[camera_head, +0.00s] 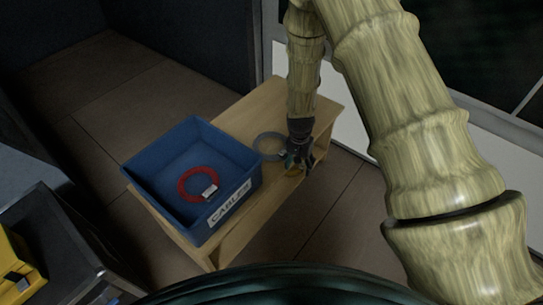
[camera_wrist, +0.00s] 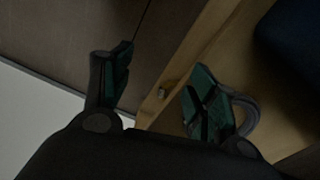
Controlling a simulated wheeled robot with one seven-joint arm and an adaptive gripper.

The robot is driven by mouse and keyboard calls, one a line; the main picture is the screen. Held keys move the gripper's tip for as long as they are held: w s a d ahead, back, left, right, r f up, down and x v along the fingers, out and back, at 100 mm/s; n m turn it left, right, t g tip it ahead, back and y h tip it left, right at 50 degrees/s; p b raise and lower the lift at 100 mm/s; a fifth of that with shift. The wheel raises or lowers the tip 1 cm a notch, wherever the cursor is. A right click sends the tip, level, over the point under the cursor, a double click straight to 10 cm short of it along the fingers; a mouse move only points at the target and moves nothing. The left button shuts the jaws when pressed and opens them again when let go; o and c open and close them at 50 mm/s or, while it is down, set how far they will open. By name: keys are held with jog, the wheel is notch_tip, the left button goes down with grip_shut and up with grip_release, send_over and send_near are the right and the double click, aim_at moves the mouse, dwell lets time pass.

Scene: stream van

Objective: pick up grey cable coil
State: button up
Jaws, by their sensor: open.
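The grey cable coil (camera_head: 257,151) lies flat on the wooden bench, just right of the blue crate in the head view. My gripper (camera_head: 299,163) is low over the bench's front edge, to the right of the coil, and its fingers partly overlap the coil's right side. In the wrist view my gripper (camera_wrist: 160,65) is open with nothing between its fingers. The coil (camera_wrist: 250,112) shows there behind and beside the right finger, which hides part of it. I cannot tell whether that finger touches it.
The blue crate (camera_head: 247,158), labelled CABLES, stands on the bench (camera_head: 249,110) with a red cable coil (camera_head: 185,190) inside. A small yellowish thing (camera_head: 294,171) shows by my fingers. A dark case with yellow (camera_head: 22,262) is at lower left. The bench behind the grey coil is clear.

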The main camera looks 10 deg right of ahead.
aim_at(284, 151)
jog(key=w+a+r+m+b, duration=0.1)
jog(key=w+r+b, duration=0.1)
jog(key=w+b, duration=0.3)
jog(key=w+a+r+m+b, duration=0.1)
jog(key=w+r+m+b, duration=0.1)
jog(key=w, duration=0.6)
jog(key=shift+y, duration=0.3)
jog(key=shift+s+f+b, duration=0.15)
jog(key=shift+f+b, duration=0.3)
jog(key=shift+f, duration=2.15)
jog(key=shift+s+f+b, duration=0.15)
jog(key=shift+f+b, duration=0.3)
jog(key=shift+f, duration=2.15)
grip_shut()
jog(key=shift+r, duration=0.15)
